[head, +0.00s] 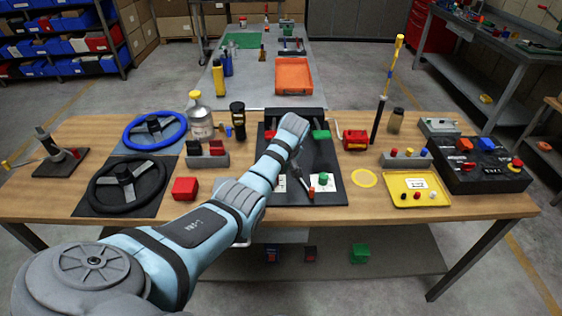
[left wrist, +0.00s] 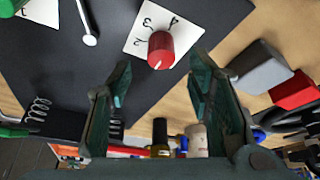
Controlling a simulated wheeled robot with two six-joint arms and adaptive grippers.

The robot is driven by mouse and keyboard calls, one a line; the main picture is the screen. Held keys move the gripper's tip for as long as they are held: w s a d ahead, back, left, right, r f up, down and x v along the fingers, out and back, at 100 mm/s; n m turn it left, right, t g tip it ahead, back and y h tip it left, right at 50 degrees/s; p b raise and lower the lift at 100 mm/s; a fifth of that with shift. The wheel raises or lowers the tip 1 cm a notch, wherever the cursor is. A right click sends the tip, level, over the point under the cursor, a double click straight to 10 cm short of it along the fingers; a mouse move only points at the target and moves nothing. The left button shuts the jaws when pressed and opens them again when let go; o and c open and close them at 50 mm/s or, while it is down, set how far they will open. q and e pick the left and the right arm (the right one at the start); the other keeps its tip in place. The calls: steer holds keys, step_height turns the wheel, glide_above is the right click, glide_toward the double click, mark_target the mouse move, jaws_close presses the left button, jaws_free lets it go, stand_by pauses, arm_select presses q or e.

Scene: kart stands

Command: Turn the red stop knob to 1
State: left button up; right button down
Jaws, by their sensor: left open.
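The red stop knob (left wrist: 161,50) stands on a white card (left wrist: 146,28) on the black panel (left wrist: 60,60) in the left wrist view. The numerals 2, 3 and 4 show on the card; I cannot see a 1. A small pale mark shows on the knob's lower side. My left gripper (left wrist: 160,84) is open, its two fingers apart, with the knob appearing between and just beyond the tips. No contact shows. My right gripper is not in view.
A green knob (head: 323,179) on another white card and a metal lever (head: 298,187) with a red tip are close by on the panel. A red block (head: 185,188) and black steering wheel (head: 127,186) lie left; a yellow tray (head: 408,201) lies right.

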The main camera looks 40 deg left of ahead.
arm_select(q)
steer(key=v, duration=0.7)
steer(key=shift+d+r, duration=0.2)
steer(key=shift+r, duration=0.1)
